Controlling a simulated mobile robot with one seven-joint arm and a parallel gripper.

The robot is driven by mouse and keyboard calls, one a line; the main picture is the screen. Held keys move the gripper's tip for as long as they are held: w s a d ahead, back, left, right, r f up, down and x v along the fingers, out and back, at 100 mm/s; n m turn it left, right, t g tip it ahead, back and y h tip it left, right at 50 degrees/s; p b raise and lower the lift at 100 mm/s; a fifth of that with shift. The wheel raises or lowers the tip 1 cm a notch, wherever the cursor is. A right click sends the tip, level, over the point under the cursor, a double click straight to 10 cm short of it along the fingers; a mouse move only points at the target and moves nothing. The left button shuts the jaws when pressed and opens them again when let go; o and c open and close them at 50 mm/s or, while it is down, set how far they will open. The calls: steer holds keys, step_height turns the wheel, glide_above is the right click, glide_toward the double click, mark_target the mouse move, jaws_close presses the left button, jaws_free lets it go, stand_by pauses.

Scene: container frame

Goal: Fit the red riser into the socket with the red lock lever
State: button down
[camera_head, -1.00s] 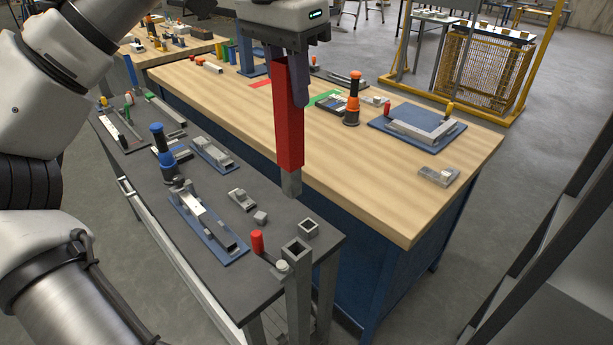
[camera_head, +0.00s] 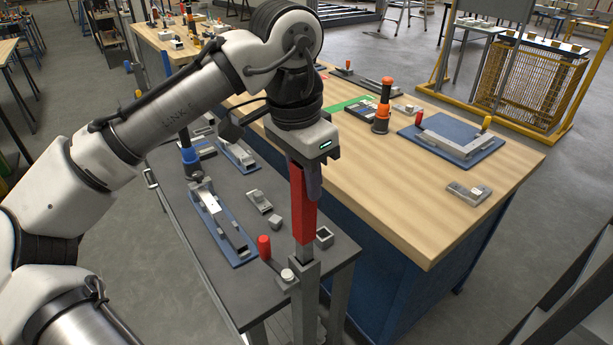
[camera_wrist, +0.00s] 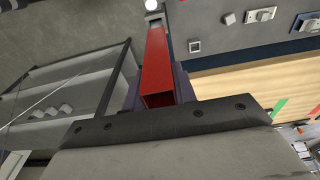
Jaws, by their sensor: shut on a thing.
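The red riser (camera_head: 302,208) is a square red tube with a bare grey lower end. It stands about upright in my gripper (camera_head: 306,180), which is shut around its upper part. The grey square socket post (camera_head: 304,285) at the table's front corner is directly below it. The riser's lower end meets the socket mouth, and its tip is hidden there; I cannot tell how deep it sits. The red lock lever (camera_head: 264,246) stands up at the left of the socket. In the wrist view the riser (camera_wrist: 157,70) runs away from the jaws toward the socket.
The dark table (camera_head: 240,195) holds a blue clamp plate (camera_head: 222,225), small grey blocks and a second open square tube (camera_head: 324,237) close to the right of the riser. A wooden-topped bench (camera_head: 430,200) stands to the right with an orange-handled tool (camera_head: 382,110).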

steer(key=shift+s+f, duration=0.1)
steer(key=shift+f, duration=0.3)
steer(key=c, duration=1.1)
jaws_free()
steer(key=r, duration=0.8)
steer(key=s+a+r+b, duration=0.1)
steer(key=r, duration=0.4)
steer(key=shift+a+r, duration=0.1)
